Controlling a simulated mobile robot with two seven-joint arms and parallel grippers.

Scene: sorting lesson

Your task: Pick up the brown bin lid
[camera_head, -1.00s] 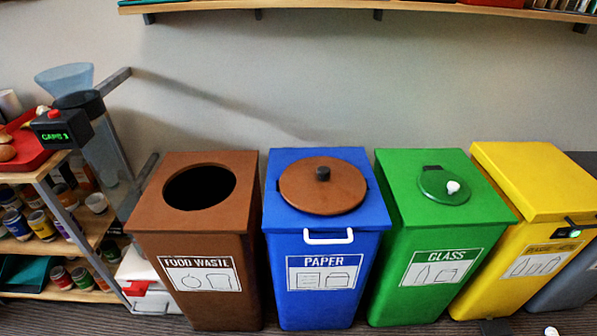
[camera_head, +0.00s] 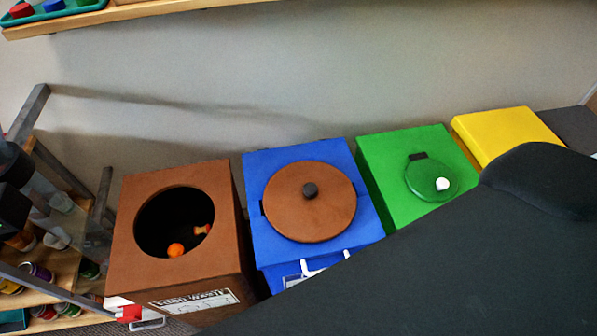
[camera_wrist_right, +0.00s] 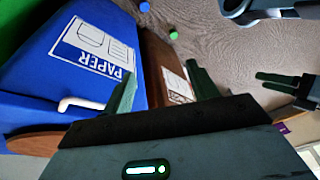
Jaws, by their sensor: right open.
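The brown lid (camera_head: 310,218) is a round disc with a dark knob (camera_head: 310,190). It lies flat on top of the blue paper bin (camera_head: 262,165). Its brown edge also shows at the lower left of the right wrist view (camera_wrist_right: 35,144). My right gripper (camera_wrist_right: 162,82) is open and empty, with the paper bin's front and handle to the left of its fingers. My dark right arm covers the lower right of the head view, where the gripper is hidden. Another pair of dark fingers, apparently my left gripper (camera_wrist_right: 268,84), shows at the right of the wrist view.
The brown food waste bin (camera_head: 130,220) has an open round hole with an orange ball (camera_head: 176,249) inside. The green bin (camera_head: 380,150) and yellow bin (camera_head: 500,130) stand right of the paper bin. A shelf rack (camera_head: 60,265) stands left. A shelf (camera_head: 110,14) hangs above.

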